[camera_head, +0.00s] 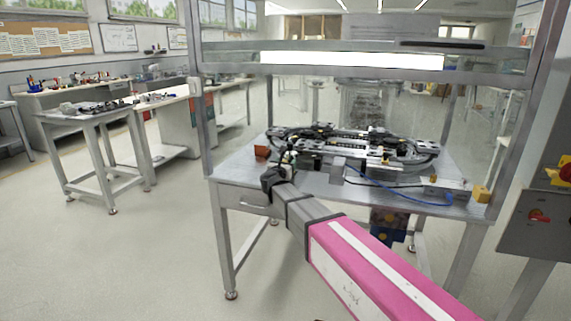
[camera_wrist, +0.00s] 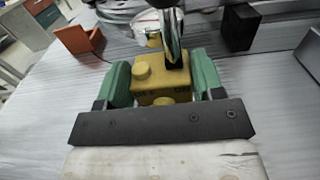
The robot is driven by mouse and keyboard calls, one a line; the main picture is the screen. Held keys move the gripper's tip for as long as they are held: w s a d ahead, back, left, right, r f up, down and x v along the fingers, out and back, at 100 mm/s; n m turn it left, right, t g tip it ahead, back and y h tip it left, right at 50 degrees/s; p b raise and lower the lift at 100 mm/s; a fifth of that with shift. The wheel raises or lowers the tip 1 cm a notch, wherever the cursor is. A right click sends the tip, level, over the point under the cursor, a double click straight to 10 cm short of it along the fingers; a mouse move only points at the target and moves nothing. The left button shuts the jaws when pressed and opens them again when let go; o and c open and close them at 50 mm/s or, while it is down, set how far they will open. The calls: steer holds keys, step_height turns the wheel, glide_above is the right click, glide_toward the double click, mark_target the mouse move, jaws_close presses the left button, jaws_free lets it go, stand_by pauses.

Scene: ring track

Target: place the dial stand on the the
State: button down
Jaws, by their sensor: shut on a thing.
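In the wrist view the dial stand (camera_wrist: 155,78) is a yellow block with round knobs and a shiny metal post (camera_wrist: 171,38) rising from it. My gripper (camera_wrist: 162,76) has its green fingers on both sides of the yellow block and is shut on it. In the head view my gripper (camera_head: 277,176) is at the front left edge of the metal table (camera_head: 240,172), largely hidden by my arm. The stand's top (camera_head: 290,156) shows just beyond it, small. I cannot tell whether its base touches the tabletop.
An orange open box (camera_wrist: 78,38) and a black block (camera_wrist: 238,27) stand beyond the stand. The ring track (camera_head: 350,143) fills the table's back. A grey block (camera_head: 337,170), a blue cable (camera_head: 400,191) and a yellow block (camera_head: 481,194) lie rightward. Frame posts surround the table.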

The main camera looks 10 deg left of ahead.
steer(key=shift+c, duration=1.2)
jaws_free()
steer(key=shift+f, duration=0.1)
steer(key=shift+s, duration=0.1)
steer(key=s+a, duration=0.1)
steer(key=s, duration=1)
steer(key=shift+s, duration=0.4)
